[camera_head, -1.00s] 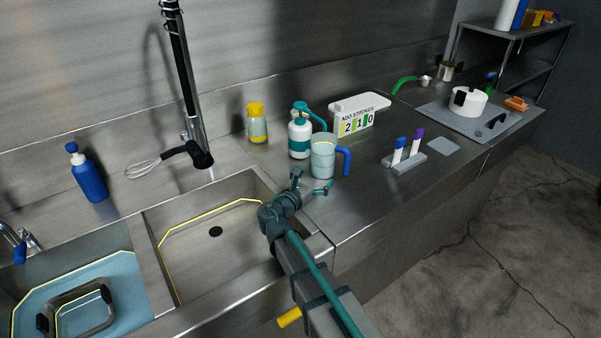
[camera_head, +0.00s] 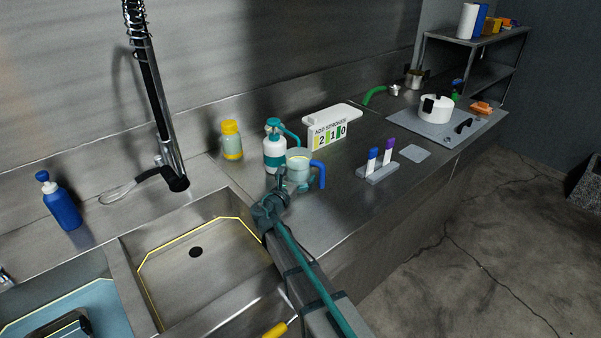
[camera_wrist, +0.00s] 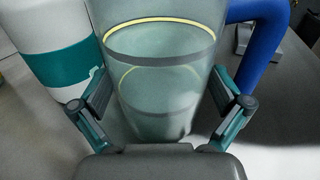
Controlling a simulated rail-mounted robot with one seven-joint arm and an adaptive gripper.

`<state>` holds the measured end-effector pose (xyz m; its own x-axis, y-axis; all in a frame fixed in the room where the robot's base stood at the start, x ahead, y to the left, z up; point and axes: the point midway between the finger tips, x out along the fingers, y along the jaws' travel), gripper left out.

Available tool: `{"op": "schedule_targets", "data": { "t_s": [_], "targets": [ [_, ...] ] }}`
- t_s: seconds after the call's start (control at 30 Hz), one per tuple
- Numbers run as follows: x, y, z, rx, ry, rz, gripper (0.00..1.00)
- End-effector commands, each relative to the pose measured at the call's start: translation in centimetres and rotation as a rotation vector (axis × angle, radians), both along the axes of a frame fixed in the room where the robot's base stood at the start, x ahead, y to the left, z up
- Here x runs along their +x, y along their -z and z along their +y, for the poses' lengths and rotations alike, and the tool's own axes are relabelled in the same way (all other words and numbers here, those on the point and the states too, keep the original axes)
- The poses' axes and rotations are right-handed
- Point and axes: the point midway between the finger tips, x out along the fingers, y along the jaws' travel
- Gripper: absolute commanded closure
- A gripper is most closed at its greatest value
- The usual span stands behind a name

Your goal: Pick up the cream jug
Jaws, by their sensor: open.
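The cream jug, a translucent pale-green vessel with a blue handle (camera_head: 298,165), stands upright on the steel counter right of the sink. It fills the middle of the wrist view (camera_wrist: 160,75), with a yellow line and a dark band around it. Its blue handle is at the right there. My gripper (camera_head: 281,188) is at the jug's near side. In the wrist view my gripper (camera_wrist: 160,108) is open, one finger on each side of the jug's lower part. I cannot tell whether either finger touches it.
A white and teal pump bottle (camera_head: 274,155) stands close to the jug's left; it also shows in the wrist view (camera_wrist: 50,40). A rack with capped tubes (camera_head: 378,174) is to the right. The sink basin (camera_head: 190,275) is at front left.

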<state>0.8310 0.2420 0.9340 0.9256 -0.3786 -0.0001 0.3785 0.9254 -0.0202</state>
Motion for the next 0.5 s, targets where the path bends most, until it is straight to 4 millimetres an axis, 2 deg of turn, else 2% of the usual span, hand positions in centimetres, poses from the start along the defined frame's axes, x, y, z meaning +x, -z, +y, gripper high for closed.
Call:
{"op": "schedule_targets", "data": {
  "t_s": [0.03,0.1,0.37,0.5],
  "targets": [
    [0.89,-0.15,-0.26,-0.001,0.001,0.000,0.00],
    [1.42,-0.11,-0.55,-0.001,0.001,0.000,0.00],
    [1.55,0.02,-0.69,0.000,0.000,0.000,0.00],
    [1.55,0.03,-0.69,0.000,0.000,0.000,0.22]
  ]
}}
